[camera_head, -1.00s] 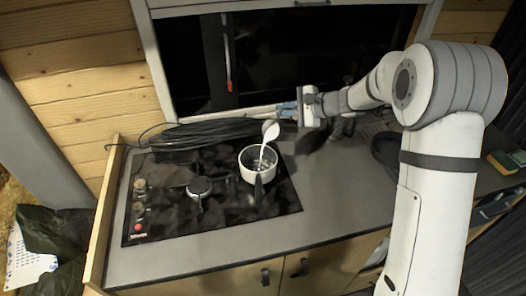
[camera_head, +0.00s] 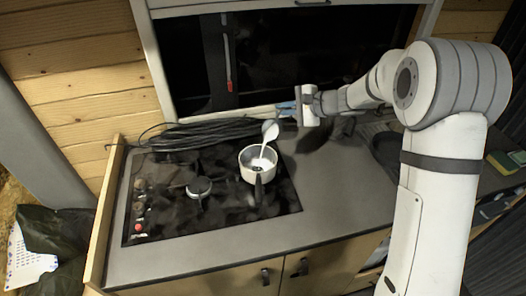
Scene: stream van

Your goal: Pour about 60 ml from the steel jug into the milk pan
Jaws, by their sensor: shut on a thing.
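The steel jug (camera_head: 270,131) is tilted over the milk pan, its mouth toward the pan. A thin white stream runs from the jug down into the pan. The milk pan (camera_head: 247,172) is white with a dark handle toward the front, and it stands on the right part of the black hob. White liquid shows inside it. My gripper (camera_head: 288,107) is at the jug's right side, shut on it, with blue fingers partly in view. The exact grip on the jug is too small to make out.
The black hob (camera_head: 160,205) has a bare burner (camera_head: 199,186) left of the pan and knobs at its left edge. A coil of black cable (camera_head: 205,132) lies behind the hob. A dark round pan or bowl stands at the right. The grey worktop (camera_head: 335,195) is clear in the middle.

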